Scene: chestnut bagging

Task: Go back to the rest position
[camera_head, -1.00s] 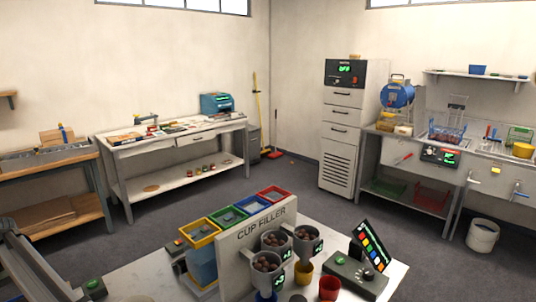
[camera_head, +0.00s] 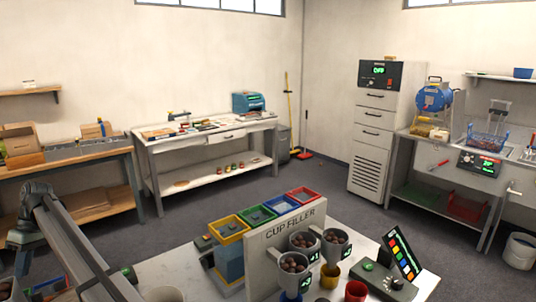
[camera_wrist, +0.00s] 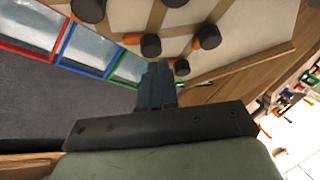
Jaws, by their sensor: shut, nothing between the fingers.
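My gripper (camera_wrist: 157,75) shows in the wrist view with its dark fingers together and nothing between them. It appears above a wooden and pale surface, close to several dark round knobs or caps (camera_wrist: 151,46), some with orange parts. In the head view my arm comes in at the lower left; the gripper's fingers cannot be made out there. The cup filler (camera_head: 292,236) stands on the front table, right of my arm, with chestnuts in its funnels. A yellow cup (camera_head: 330,276) and a red cup (camera_head: 355,291) stand by it.
Red, blue and green framed panes (camera_wrist: 84,48) lie at the wrist view's upper left. In the head view, a tilted panel with coloured buttons (camera_head: 402,257) is on the front table's right. A long workbench (camera_head: 205,141) stands behind, with open floor (camera_head: 170,228) between.

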